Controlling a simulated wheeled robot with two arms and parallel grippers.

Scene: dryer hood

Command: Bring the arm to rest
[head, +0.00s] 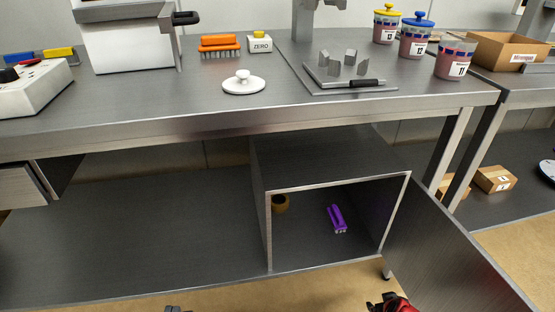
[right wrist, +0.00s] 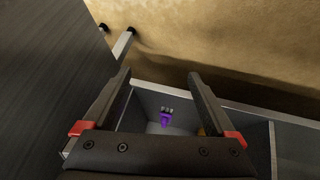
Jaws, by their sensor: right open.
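My right gripper (right wrist: 158,76) is open, with nothing between its fingers in the right wrist view. In the head view, a red and black part of it (head: 392,303) shows at the bottom edge, in front of the open cabinet. In the head view, only a small dark tip of my left gripper (head: 173,309) shows at the bottom edge, and its jaws cannot be made out. The cabinet (head: 268,230) under the workbench has its door (head: 445,245) swung open to the right. A purple object (head: 336,218) lies inside and also shows in the right wrist view (right wrist: 166,118).
A yellow-brown roll (head: 280,203) sits in the cabinet's left part. The lower shelf (head: 140,240) left of the cabinet is clear.

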